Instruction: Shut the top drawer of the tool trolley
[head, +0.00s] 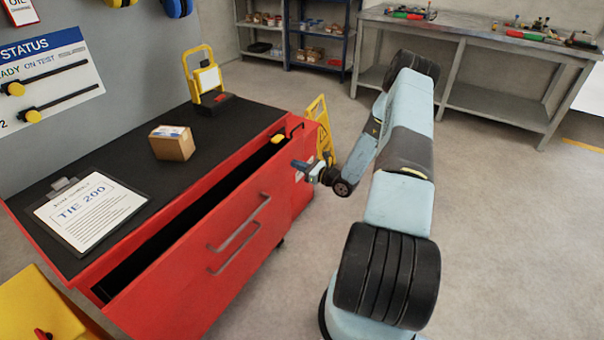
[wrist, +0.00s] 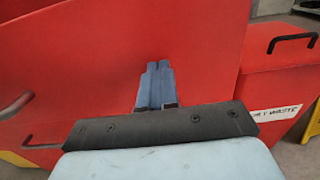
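The red tool trolley has a black top (head: 115,140). Its top drawer (head: 200,255) stands pulled out, with a dark gap showing between its front and the trolley top. A bar handle (head: 240,223) is on the drawer front, with another bar below it. My gripper (head: 301,164) is near the drawer's far right end, outside the front. In the wrist view my gripper's fingers (wrist: 158,66) are together, with nothing visible between them, against a red panel (wrist: 95,60). I cannot tell whether they touch it.
A red bin (wrist: 270,85) with a black handle and a waste label stands beside the trolley, near a yellow floor sign (head: 319,125). A clipboard (head: 88,212), a small box (head: 172,143) and a yellow work lamp (head: 206,75) are on the top.

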